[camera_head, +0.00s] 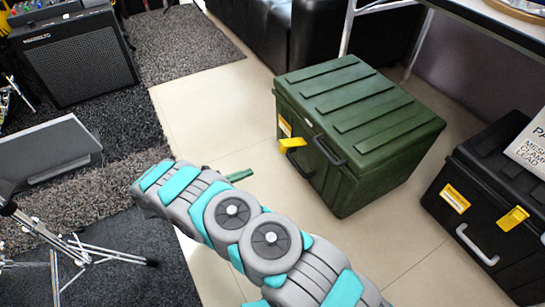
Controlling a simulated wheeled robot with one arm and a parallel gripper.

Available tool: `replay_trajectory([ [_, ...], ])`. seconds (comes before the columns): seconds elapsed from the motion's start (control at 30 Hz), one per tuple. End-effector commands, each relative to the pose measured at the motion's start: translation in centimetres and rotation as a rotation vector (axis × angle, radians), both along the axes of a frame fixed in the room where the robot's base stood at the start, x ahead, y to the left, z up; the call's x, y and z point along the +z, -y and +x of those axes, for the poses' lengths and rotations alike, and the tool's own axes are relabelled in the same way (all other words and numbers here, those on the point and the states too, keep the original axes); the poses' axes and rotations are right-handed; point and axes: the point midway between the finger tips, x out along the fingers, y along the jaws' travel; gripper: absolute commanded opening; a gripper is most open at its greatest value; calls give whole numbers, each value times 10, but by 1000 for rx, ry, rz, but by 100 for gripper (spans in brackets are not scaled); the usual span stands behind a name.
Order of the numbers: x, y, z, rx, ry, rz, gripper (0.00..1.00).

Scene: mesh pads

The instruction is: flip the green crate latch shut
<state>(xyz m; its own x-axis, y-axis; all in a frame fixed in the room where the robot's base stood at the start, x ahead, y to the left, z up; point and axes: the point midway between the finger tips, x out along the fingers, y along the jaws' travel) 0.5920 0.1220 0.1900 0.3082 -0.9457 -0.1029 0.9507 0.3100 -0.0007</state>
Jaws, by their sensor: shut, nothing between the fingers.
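The green crate (352,118) stands on the tiled floor right of centre, its ribbed lid closed. Its yellow latch (292,144) sticks outward from the upper left part of the front face, below a yellow label. My gripper (241,175) is mostly hidden behind my grey and teal arm. What seems to be its narrow green fingers shows past the arm, pointing right toward the crate. The fingers look shut and empty. They are apart from the latch, to its left and lower in the picture.
A black handle (329,150) is on the green crate's front. A black crate (480,200) with its own yellow latch (513,218) stands at right. An amplifier (80,60) and metal stands (85,250) are at left. Bare tiles (205,105) lie left of the green crate.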

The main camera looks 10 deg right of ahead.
Motion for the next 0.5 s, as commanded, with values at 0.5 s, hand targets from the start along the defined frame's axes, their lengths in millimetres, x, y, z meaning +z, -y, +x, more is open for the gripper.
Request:
replay_trajectory([
  [0.5, -8, 65, 20, -5, -2, -1, 0],
])
